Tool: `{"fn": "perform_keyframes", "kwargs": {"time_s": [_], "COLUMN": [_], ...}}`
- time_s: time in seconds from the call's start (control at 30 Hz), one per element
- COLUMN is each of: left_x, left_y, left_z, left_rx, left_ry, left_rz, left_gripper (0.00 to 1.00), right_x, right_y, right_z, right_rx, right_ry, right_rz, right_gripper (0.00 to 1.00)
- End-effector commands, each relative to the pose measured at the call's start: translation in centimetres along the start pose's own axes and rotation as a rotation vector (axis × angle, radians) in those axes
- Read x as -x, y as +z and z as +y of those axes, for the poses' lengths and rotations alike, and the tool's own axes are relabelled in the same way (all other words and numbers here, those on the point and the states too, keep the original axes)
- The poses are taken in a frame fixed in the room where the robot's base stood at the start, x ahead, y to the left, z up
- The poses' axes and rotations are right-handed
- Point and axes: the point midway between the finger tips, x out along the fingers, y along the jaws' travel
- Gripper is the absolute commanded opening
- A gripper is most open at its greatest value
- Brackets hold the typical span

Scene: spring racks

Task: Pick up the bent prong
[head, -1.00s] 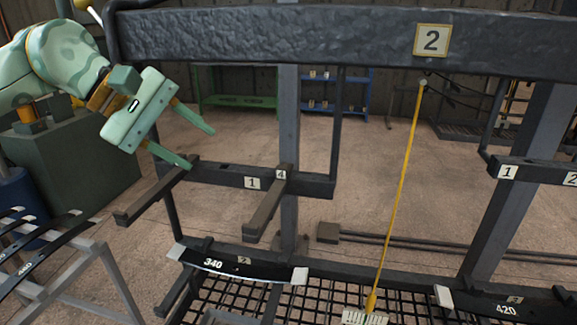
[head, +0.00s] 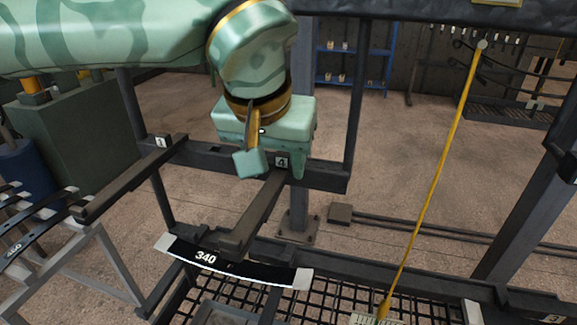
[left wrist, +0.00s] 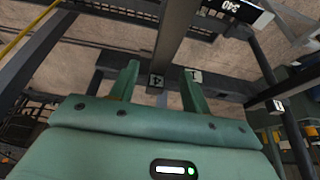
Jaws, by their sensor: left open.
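Two dark prongs stick out from the rack's crossbar in the head view. The prong with tag 4 (head: 255,212) runs down toward me, with its front end close above the black 340 leaf; the other prong (head: 130,180), with tag 1, is to the left. I cannot tell for sure which one is bent. My left gripper (head: 275,166) is open at the tag 4 prong's rear end. In the left wrist view, this prong (left wrist: 173,35) runs between the open fingers (left wrist: 158,82) as seen from the camera; contact cannot be told. My right gripper is out of view.
The black 340 leaf (head: 232,264) lies below the prong, above a wire mesh (head: 290,305). A rack upright (head: 302,100) stands behind my gripper. A yellow rod (head: 432,185) slants down at the right. A grey stand (head: 110,265) with more leaves is at the left.

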Motion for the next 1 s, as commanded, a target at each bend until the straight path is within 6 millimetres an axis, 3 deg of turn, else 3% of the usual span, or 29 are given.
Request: {"fn": "perform_keyframes", "kwargs": {"time_s": [0.23, 0.47, 0.7, 0.9, 1.0], "left_x": [-1.9, -5.7, -5.8, -5.8, -5.8], "left_y": [0.1, 0.3, 0.2, 0.2, 0.1], "left_z": [0.0, 0.1, 0.1, 0.1, 0.1], "left_rx": [0.001, 0.003, 0.002, 0.002, 0.002], "left_ry": [0.001, 0.002, 0.002, 0.002, 0.002], "left_rz": [-0.003, -0.004, 0.001, 0.000, 0.004], "left_gripper": [0.47, 0.47, 0.47, 0.00, 0.00], "right_x": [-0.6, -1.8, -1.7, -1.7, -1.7], "right_y": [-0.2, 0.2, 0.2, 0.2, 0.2], "right_z": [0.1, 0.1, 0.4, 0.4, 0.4], "right_rx": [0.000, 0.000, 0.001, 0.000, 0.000], "right_ry": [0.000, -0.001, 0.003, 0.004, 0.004], "right_rz": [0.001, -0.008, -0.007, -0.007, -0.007], "right_gripper": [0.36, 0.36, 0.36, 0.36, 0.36]}}
